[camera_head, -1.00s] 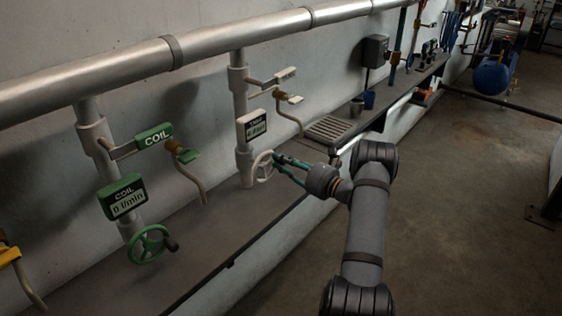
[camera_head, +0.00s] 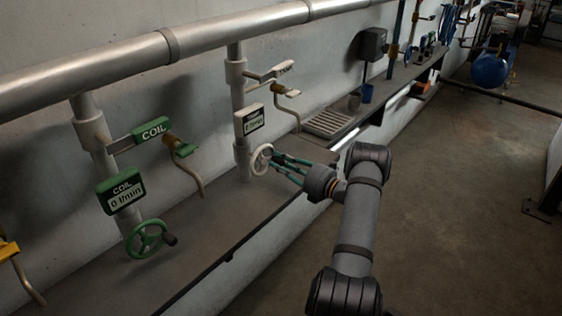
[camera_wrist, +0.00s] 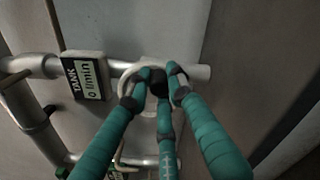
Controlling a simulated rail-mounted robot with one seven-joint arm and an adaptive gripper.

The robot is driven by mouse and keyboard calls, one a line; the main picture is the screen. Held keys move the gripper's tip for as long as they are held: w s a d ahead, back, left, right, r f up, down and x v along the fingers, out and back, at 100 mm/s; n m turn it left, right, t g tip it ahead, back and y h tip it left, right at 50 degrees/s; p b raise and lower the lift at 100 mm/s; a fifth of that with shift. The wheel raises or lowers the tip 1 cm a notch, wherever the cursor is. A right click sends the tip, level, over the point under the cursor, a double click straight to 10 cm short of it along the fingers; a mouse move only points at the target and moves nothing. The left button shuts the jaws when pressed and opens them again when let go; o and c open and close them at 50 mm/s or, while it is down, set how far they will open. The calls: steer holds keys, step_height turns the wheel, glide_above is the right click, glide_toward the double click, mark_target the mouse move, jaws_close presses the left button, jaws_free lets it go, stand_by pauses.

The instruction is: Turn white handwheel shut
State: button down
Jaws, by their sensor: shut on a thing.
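The white handwheel (camera_head: 260,158) sits low on the second pipe drop, below a white display (camera_head: 251,119). In the wrist view, the display (camera_wrist: 87,77) reads TANK, 0 l/min. My gripper (camera_head: 275,158) reaches the handwheel from the right with its teal fingers. In the wrist view, my gripper's dark fingertips (camera_wrist: 159,82) are closed at the wheel's right side, around what looks like its dark knob. The pale rim (camera_wrist: 127,76) curves to the left of them. The fingers hide part of the wheel and the exact grip.
A green handwheel (camera_head: 147,240) with a COIL display (camera_head: 121,191) stands to the left. A white lever valve (camera_head: 286,91) is above the white handwheel. The floor at right is open.

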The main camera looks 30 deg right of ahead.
steer(key=shift+s+a+f, duration=0.1)
steer(key=shift+a+f, duration=0.15)
steer(key=shift+f, duration=0.15)
steer(key=c, duration=1.6)
jaws_free()
steer(key=shift+r, duration=0.1)
steer(key=shift+o, duration=0.2)
steer(key=shift+d+r, duration=0.1)
steer(key=shift+s+d, duration=0.15)
steer(key=v, duration=1.1)
steer(key=shift+s, duration=0.25)
